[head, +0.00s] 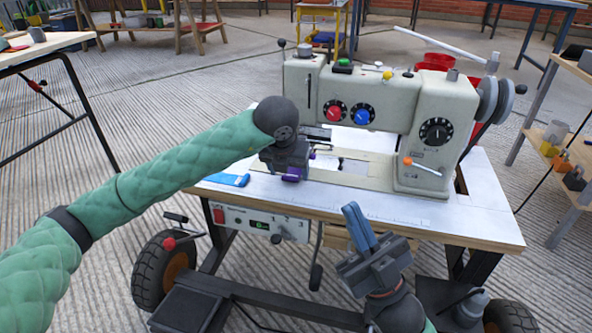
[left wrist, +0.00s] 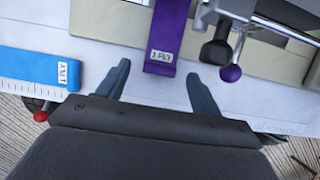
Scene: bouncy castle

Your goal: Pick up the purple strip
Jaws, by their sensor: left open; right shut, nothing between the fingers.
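The purple strip (left wrist: 168,38) lies on the sewing machine's table and carries a white label reading "1 PLY". My left gripper (left wrist: 158,88) is open, with one finger on each side of the strip's labelled end in the left wrist view. Whether the fingers touch the strip cannot be told. In the head view the left gripper (head: 288,172) is over the table's left part, and only a small purple end of the strip (head: 292,174) shows below it. My right gripper (head: 360,228) is shut and empty in front of the table's front edge.
The sewing machine (head: 435,110) stands on the white table (head: 470,215). A blue strip (left wrist: 35,68) with a similar label lies left of the purple one. A purple-knobbed lever (left wrist: 231,73) hangs close right of the left gripper. The table's front right is clear.

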